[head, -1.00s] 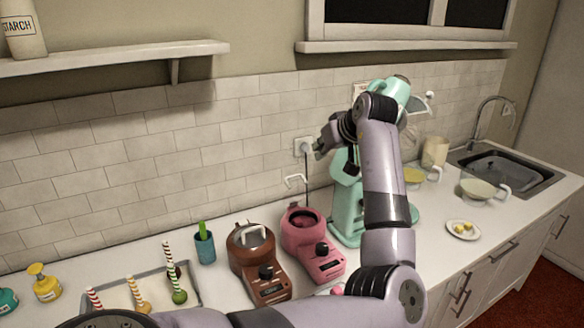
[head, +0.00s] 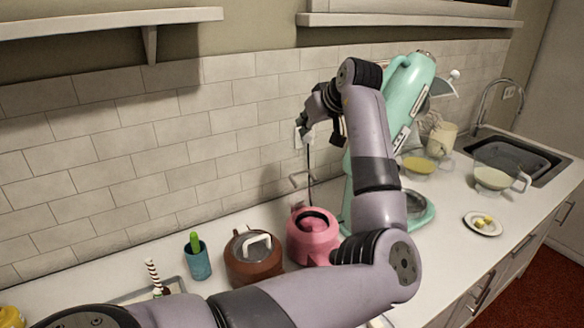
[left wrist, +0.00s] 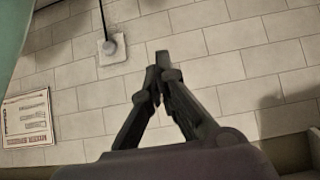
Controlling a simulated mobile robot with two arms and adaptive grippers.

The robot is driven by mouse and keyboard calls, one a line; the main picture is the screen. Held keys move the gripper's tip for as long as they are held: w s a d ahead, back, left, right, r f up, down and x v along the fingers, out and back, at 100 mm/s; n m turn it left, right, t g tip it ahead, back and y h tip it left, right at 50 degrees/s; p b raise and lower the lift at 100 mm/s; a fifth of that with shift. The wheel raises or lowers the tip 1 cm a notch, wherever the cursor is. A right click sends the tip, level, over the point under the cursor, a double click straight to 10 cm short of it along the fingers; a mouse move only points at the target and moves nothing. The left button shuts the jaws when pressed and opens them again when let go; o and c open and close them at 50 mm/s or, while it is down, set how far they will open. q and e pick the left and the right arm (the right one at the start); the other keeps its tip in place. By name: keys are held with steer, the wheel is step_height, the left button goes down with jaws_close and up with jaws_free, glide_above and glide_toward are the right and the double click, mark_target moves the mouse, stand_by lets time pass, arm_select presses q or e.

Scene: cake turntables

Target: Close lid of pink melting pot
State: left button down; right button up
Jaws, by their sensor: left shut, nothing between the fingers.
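The pink melting pot (head: 325,240) stands on the counter in the head view, with its dark opening showing and its front hidden behind my left arm. A pale handle (head: 300,180) stands up behind and above the pot; it appears to belong to the raised lid, whose pane I cannot make out. My left gripper (head: 303,133) is above the pot near the wall, well clear of the handle. In the left wrist view the left gripper (left wrist: 160,62) has its fingertips together, empty, facing the tiled wall. My right gripper is not in view.
A brown melting pot (head: 254,265) stands left of the pink one, beside a blue cup (head: 198,260). A teal stand mixer (head: 408,90) stands close on the right. A wall socket with a cord (left wrist: 110,47) is near the gripper. Bowls and a plate (head: 484,224) lie farther right.

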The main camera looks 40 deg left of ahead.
mark_target(300, 186)
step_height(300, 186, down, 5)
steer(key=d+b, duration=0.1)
steer(key=b, duration=0.3)
arm_select(q)
steer(key=w+a+f+p, duration=0.1)
steer(key=a+f+p, duration=0.2)
steer(key=f, duration=0.9)
steer(key=shift+a+p, duration=0.25)
steer(key=shift+p, duration=0.4)
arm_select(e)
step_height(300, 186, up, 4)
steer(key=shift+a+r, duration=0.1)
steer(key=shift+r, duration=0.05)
arm_select(q)
steer(key=shift+f, duration=0.1)
